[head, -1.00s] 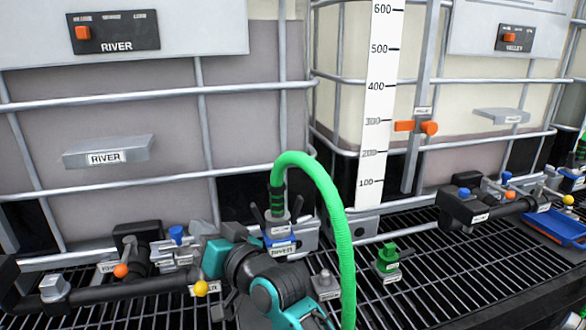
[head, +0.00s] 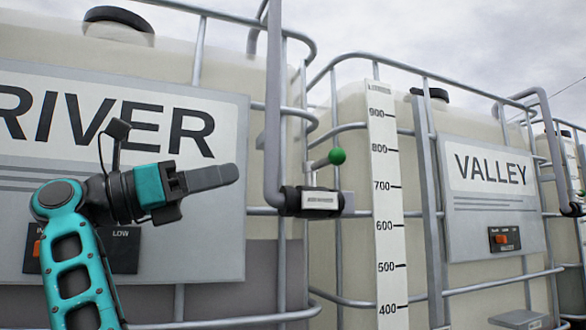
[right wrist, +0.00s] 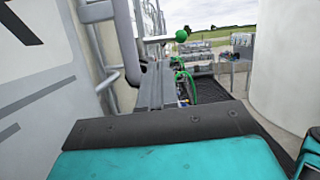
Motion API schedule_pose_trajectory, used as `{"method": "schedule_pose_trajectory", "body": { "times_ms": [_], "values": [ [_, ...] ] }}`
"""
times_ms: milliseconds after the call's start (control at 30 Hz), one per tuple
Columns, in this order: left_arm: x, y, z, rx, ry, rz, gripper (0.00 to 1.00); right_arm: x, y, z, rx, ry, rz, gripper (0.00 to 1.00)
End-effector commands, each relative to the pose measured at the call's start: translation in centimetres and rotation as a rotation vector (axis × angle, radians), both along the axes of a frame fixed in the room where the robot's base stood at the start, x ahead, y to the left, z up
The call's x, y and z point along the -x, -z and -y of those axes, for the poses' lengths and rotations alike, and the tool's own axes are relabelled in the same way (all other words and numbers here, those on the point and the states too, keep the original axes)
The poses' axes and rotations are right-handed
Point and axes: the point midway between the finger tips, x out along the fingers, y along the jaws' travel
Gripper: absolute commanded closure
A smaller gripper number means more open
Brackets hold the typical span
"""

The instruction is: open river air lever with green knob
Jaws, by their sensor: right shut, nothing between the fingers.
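The green knob (head: 337,156) sits at the end of a short lever rod on a black valve with a white label (head: 319,201), on a grey pipe beside the RIVER tote. The rod tilts up to the right. My right gripper (head: 232,174) is shut and empty in front of the RIVER sign, pointing right, left of the valve and apart from it. In the right wrist view the green knob (right wrist: 181,36) and its rod show beyond the shut fingers (right wrist: 157,84). My left gripper is in neither view.
The RIVER sign panel (head: 225,110) is behind my right arm. A white level scale (head: 387,220) stands right of the valve, then the VALLEY tote's sign (head: 490,180). Grey cage bars (head: 345,130) surround the totes.

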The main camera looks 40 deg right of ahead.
Motion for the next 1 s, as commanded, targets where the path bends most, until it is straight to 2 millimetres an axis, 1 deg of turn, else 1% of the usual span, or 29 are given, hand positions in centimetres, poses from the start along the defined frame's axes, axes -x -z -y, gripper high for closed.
{"method": "schedule_pose_trajectory", "body": {
  "times_ms": [33,167,267,333,467,600,800,900,1000],
  "values": [
    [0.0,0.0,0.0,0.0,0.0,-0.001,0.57,0.5,-0.3,-0.3,-0.032,0.005,0.028,1.0],
    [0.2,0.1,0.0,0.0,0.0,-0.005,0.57,1.3,-0.4,-0.4,-0.08,0.012,0.065,1.0],
    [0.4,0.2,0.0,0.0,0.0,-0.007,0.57,1.6,-0.4,0.1,-0.09,0.016,0.073,1.0],
    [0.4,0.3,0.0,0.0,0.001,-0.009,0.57,1.8,-0.5,0.9,-0.09,0.016,0.072,1.0],
    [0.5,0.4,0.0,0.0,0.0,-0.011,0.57,2.6,-1.0,3.2,-0.09,0.019,0.074,1.0],
    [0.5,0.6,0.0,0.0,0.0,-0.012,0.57,3.5,-1.6,6.1,-0.088,0.019,0.073,1.0],
    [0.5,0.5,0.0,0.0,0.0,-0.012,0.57,4.7,-2.5,9.8,-0.086,0.019,0.071,1.0],
    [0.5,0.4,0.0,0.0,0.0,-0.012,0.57,5.1,-2.8,11.1,-0.085,0.018,0.071,1.0],
    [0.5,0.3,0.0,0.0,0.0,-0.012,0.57,5.3,-3.0,11.9,-0.087,0.017,0.07,1.0]
  ]
}}
